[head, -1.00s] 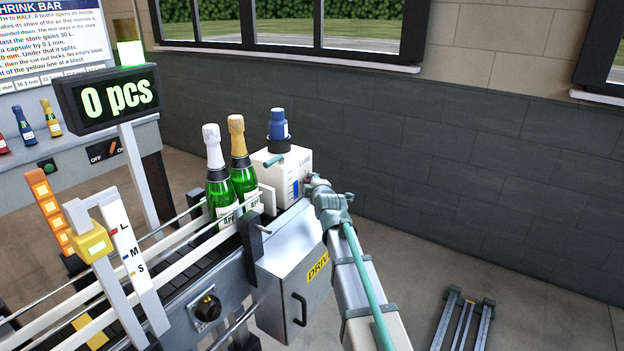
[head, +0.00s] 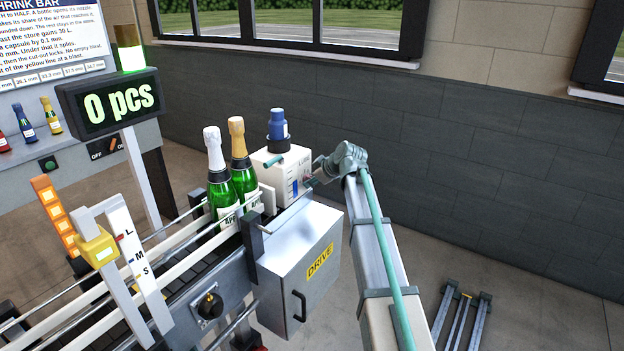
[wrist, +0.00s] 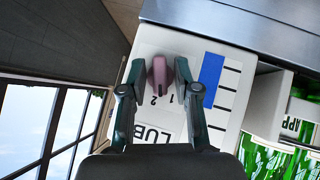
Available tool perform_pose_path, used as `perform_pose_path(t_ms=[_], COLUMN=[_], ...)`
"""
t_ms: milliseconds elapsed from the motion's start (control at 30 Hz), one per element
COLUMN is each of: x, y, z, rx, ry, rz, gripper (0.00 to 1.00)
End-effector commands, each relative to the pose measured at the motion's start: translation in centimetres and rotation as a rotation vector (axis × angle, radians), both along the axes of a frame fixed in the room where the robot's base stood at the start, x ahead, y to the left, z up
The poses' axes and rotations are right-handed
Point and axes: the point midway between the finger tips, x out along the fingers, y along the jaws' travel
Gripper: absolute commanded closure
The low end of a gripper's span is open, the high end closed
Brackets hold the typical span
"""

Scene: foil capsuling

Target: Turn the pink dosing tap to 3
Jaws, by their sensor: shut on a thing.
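The pink dosing tap (wrist: 159,77) shows in the wrist view on the face of a white box marked "LUB" (wrist: 152,134). My gripper (wrist: 160,68) has one finger on each side of the tap and is shut on it.
Two green bottles (head: 222,180) stand on the conveyor just left of the box. The grey drive cabinet (head: 300,265) sits in front of it. A blue-capped bottle (head: 277,124) tops the box.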

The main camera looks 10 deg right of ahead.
Motion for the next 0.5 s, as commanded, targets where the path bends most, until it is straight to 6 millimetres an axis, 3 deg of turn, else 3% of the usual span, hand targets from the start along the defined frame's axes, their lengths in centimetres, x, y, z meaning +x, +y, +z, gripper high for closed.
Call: perform_pose_path(t_ms=[500], x=[0.65], y=[-0.47], z=[0.07], rx=[0.337], ry=[0.357], rz=[-0.001], gripper=[1.00])
